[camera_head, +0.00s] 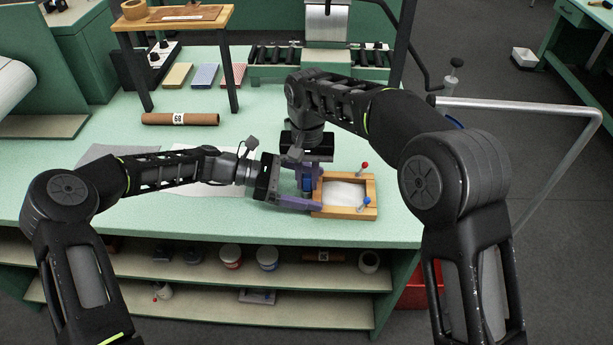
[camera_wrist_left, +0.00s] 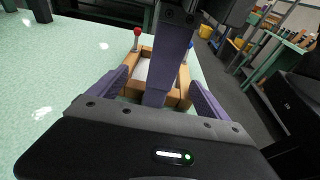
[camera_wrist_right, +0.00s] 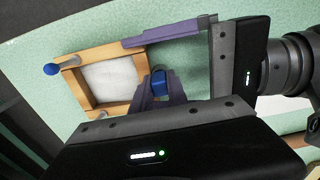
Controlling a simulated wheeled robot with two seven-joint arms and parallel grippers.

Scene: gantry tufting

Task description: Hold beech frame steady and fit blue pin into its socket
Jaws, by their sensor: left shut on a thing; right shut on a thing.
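The beech frame (camera_head: 343,212) lies flat at the bench's front edge, around a white inner sheet (camera_wrist_right: 110,82). My left gripper (camera_head: 311,187) is shut on the frame's left end, one finger along each side. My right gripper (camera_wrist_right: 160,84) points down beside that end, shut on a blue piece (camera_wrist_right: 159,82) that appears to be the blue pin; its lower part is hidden. A blue-headed pin (camera_head: 367,202) and a red-headed pin (camera_head: 364,165) stand on the frame's right end. Both heads also show in the left wrist view, red (camera_wrist_left: 137,32) and blue (camera_wrist_left: 187,57).
A cardboard tube (camera_head: 180,119) lies at the bench's left, below a small raised wooden shelf (camera_head: 185,18). Several coloured blocks (camera_head: 205,76) lie behind. A metal rail (camera_head: 520,105) runs along the right.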

